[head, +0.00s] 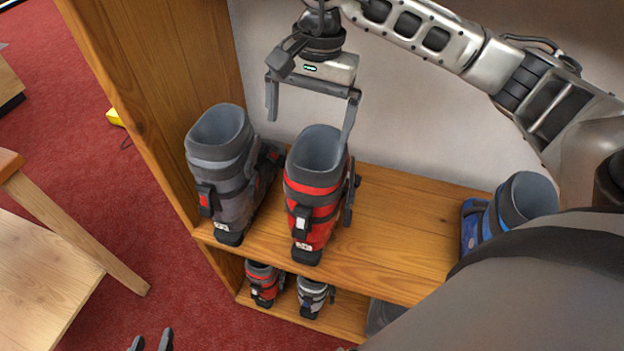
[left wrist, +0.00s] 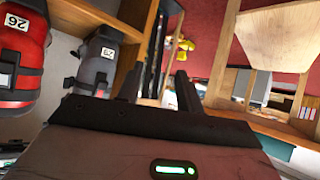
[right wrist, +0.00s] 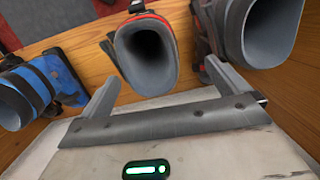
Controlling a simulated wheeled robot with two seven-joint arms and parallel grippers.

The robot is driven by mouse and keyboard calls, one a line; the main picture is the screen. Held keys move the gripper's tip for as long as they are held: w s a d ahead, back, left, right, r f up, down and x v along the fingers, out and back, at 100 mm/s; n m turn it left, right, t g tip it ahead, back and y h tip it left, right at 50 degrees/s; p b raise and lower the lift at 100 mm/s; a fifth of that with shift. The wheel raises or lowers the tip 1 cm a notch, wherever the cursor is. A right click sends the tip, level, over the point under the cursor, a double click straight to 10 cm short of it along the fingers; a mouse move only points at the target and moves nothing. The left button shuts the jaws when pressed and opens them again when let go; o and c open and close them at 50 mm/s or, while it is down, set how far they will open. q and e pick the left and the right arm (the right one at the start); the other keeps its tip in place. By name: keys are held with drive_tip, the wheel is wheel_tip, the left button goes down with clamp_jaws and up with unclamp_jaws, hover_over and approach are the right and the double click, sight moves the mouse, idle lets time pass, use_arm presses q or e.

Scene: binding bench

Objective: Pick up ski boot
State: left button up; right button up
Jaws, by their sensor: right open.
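A red and grey ski boot (head: 312,200) stands upright on the wooden shelf, with a grey boot (head: 222,170) to its left and a blue boot (head: 515,210) at the far right. My right gripper (head: 310,125) is open and empty, just above and behind the red boot. In the right wrist view the red boot's opening (right wrist: 170,62) shows between the two fingers (right wrist: 160,88), with no visible grip on it. My left gripper (head: 151,343) is low at the bottom edge; its fingers stand apart and empty in the left wrist view (left wrist: 157,85).
A lower shelf (head: 345,315) holds a smaller-looking red boot (head: 264,284) and a grey-white boot (head: 313,296). The wooden side panel (head: 150,90) bounds the shelf at left. A light wooden table (head: 45,275) stands at lower left on red carpet. The shelf between red and blue boots is clear.

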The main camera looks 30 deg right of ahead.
drive_tip(key=w+d+r+h, duration=0.1)
drive_tip(key=d+h, duration=0.1)
drive_tip(key=d, duration=0.2)
hover_over(322, 150)
wheel_tip(322, 150, down, 5)
drive_tip(key=shift+s+a+f+p, duration=0.2)
drive_tip(key=shift+f+p, duration=0.15)
drive_tip(key=shift+f, duration=0.7)
drive_tip(key=shift+s+a+f+p, duration=0.1)
drive_tip(key=shift+s+f+p, duration=0.2)
drive_tip(key=shift+f, duration=0.75)
drive_tip(key=shift+s+a+f+p, duration=0.15)
drive_tip(key=shift+f+p, duration=0.2)
drive_tip(key=shift+f, duration=0.7)
drive_tip(key=c, duration=1.7)
drive_tip(key=shift+w+r, duration=0.1)
drive_tip(key=shift+r, duration=0.05)
